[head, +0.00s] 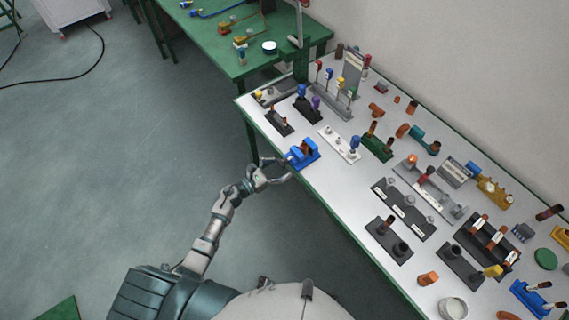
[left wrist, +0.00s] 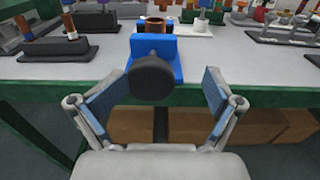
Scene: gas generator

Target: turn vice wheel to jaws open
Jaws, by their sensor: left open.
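A blue vice (head: 304,155) stands at the front edge of the white table top. In the left wrist view the vice (left wrist: 168,55) faces me, with its dark round wheel (left wrist: 152,78) at the front and a brown cylinder (left wrist: 156,25) at the jaws. My left gripper (head: 277,168) is open at the table edge, in front of the vice. In the left wrist view its two fingers (left wrist: 157,92) are spread wide, one on each side of the wheel, apart from it. The gap of the vice's jaws is not clear. My right gripper is not in view.
The white-topped green table (head: 340,180) carries several fixtures close behind the vice. A white plate with a blue-topped part (head: 340,146) and a dark block (head: 279,120) are nearest. The floor (head: 130,180) left of the table is open. A second green table (head: 205,45) stands behind.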

